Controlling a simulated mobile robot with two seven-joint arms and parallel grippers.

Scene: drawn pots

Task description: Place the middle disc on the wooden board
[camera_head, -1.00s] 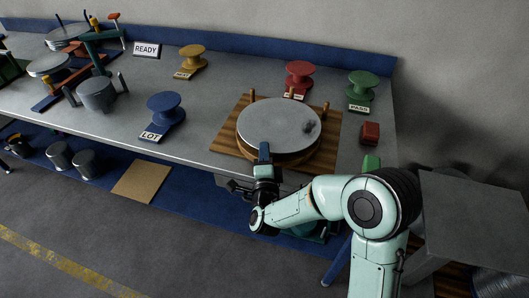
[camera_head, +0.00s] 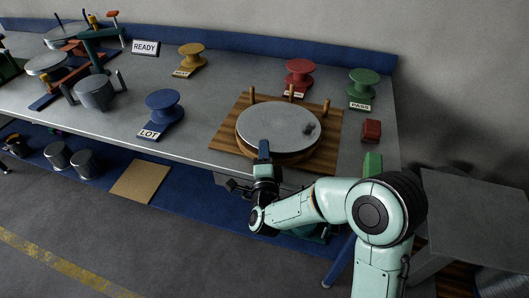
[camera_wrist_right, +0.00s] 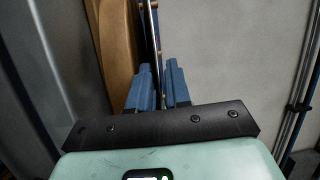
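A round grey disc (camera_head: 270,125) lies level over a thick round wooden piece (camera_head: 300,158) on the striped wooden board (camera_head: 228,135). Whether its underside touches the wood is hard to tell. My right gripper (camera_head: 264,150) is at the disc's near rim. In the right wrist view its two blue fingers (camera_wrist_right: 158,75) are close together on either side of the thin disc edge (camera_wrist_right: 155,35). Wooden pegs (camera_head: 291,92) stand up behind the disc. Other grey discs sit at the far left, on the back fixture (camera_head: 62,33) and the front one (camera_head: 45,63). My left gripper is out of view.
Blue (camera_head: 164,106), yellow (camera_head: 192,54), red (camera_head: 299,72) and green (camera_head: 362,84) spool stands line the table. A red block (camera_head: 371,130) is right of the board. A grey pot (camera_head: 95,92) stands at left. A grey side table (camera_head: 475,215) is at right.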

